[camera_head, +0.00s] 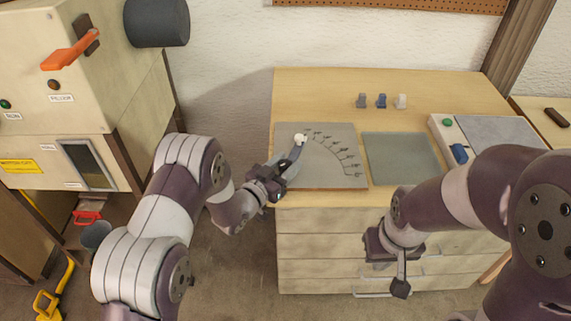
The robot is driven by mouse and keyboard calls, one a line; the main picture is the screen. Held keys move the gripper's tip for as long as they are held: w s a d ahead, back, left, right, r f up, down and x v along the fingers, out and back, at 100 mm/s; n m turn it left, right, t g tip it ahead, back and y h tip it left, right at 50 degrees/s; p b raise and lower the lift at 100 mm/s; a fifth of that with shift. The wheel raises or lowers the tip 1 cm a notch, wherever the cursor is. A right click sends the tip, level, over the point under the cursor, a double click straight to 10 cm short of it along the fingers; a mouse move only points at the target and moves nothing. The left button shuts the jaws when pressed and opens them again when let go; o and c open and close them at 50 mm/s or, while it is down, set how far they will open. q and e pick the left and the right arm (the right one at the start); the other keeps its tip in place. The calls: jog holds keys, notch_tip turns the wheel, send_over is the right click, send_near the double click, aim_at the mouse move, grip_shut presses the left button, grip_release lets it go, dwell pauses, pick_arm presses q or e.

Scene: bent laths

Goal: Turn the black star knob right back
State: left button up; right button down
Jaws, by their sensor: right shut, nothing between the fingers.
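I cannot make out a black star knob for certain. A grey board (327,177) with a curved row of dark marks lies on the left part of the wooden bench top. A slim blue-grey piece with a white round end (300,138) stands over its left side. My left gripper (275,180) is at the lower end of this piece, by the board's front left edge; the dark fingers overlap it, and I cannot tell if they grip it. My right gripper (400,286) is shut and empty, pointing down in front of the bench drawers, well away from the board.
A plain grey-green plate (402,158) lies right of the board. Further right is a unit with a green button (447,122) and blue part (459,153). Several small clips (381,100) stand behind. A cabinet with an orange handle (64,55) stands left.

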pick_arm(q)
jog(key=shift+c, duration=1.2)
jog(key=n+t+y+b, duration=0.1)
jog(key=n+y, duration=0.1)
jog(key=y, duration=0.1)
jog(key=n+t+y+b, duration=0.1)
jog(key=n+t+y, duration=0.1)
jog(key=y, duration=0.1)
jog(key=shift+d+f+n+y+b, duration=0.1)
jog(key=shift+f+n+y+b, duration=0.05)
jog(key=shift+n+y+b, duration=0.25)
jog(key=n+y+b, duration=0.1)
jog(key=n+y, duration=0.2)
jog(key=y, duration=0.2)
jog(key=shift+t+b, duration=0.3)
jog(key=shift+n+y+b, duration=0.4)
jog(key=shift+n+y, duration=1)
jog(key=shift+y, duration=0.6)
jog(key=shift+r+g+y, duration=0.2)
jog(key=shift+g+y, duration=0.1)
jog(key=shift+g, duration=0.1)
jog(key=o, duration=0.9)
